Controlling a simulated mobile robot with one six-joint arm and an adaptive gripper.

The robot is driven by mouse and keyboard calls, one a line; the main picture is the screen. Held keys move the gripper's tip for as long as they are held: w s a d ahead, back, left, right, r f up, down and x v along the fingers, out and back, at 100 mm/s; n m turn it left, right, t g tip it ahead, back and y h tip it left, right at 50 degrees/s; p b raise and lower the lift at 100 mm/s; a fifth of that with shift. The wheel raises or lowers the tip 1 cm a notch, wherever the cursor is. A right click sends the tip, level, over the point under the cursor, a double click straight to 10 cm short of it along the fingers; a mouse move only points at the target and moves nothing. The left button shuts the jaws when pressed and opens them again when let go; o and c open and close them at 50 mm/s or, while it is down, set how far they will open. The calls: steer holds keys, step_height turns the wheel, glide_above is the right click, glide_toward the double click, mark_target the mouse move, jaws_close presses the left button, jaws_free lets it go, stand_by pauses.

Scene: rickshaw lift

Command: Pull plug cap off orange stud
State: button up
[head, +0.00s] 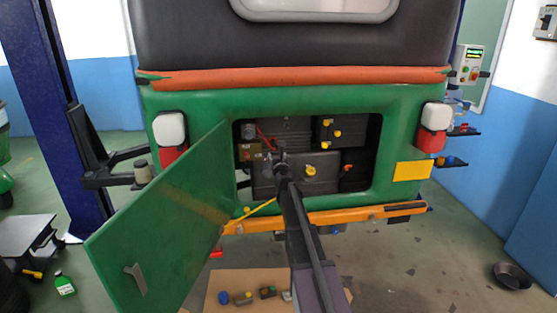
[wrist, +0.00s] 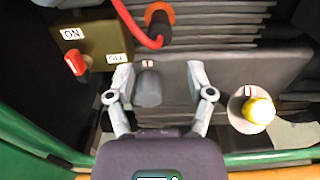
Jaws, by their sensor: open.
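In the wrist view an orange round stud (wrist: 160,14) sits on the ribbed dark engine cover at top centre. A dark cap (wrist: 158,24) sits within its ring, with a red cable (wrist: 134,30) curving down beside it. I cannot tell exactly how cap and cable join. My gripper (wrist: 160,78) is open below the stud, its two fingers on either side of a dark grey rounded knob (wrist: 148,88). Whether they touch it is unclear. In the head view my gripper (head: 282,160) reaches into the open compartment and hides part of it; the red cable (head: 263,137) shows to its upper left.
A brown switch box (wrist: 92,52) with a red toggle is left of my gripper. A yellow knob (wrist: 258,109) is at right. The green door (head: 160,225) hangs open at left. An orange bumper (head: 325,216) runs below the opening.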

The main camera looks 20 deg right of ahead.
mark_target(275, 148)
steer(key=shift+x, duration=3.45)
steer(key=c, duration=0.9)
